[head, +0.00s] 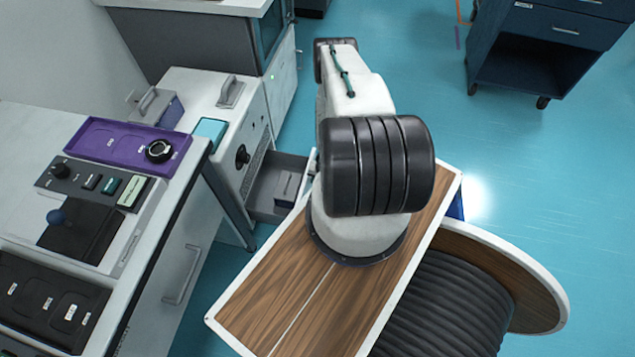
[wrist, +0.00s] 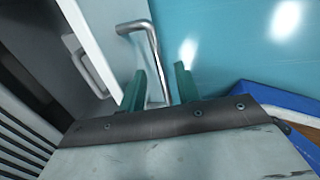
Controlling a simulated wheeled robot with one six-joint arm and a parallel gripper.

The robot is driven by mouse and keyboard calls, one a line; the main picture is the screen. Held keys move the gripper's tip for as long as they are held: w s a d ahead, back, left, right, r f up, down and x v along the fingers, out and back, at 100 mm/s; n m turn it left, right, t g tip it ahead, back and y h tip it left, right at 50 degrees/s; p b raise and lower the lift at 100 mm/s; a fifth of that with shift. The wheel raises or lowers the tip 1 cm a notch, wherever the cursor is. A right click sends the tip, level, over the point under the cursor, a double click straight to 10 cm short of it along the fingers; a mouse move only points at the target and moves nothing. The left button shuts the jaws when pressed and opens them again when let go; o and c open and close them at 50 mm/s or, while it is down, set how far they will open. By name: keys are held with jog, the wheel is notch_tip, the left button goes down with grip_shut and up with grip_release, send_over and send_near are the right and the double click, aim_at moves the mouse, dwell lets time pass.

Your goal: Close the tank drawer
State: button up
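The tank drawer (head: 268,190) is pulled out from the white cabinet under the bench unit in the head view. Its grey inside shows, and my arm covers its right end. In the wrist view, a white panel (wrist: 108,18), seemingly the drawer front, carries a bent metal bar handle (wrist: 150,50). My gripper (wrist: 160,88) has two green fingers spread apart, with the handle bar running between them in the picture. Whether either finger touches the bar I cannot tell. The gripper is hidden in the head view.
A white bench (head: 170,265) with a purple tray (head: 120,146) and control panels stands at left. A dark blue cart (head: 545,60) stands at upper right. The blue floor (head: 440,90) between is open. A grey pull (wrist: 92,68) lies left of the handle in the wrist view.

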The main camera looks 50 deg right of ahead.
jog(key=shift+w+f, duration=0.1)
jog(key=shift+f, duration=0.5)
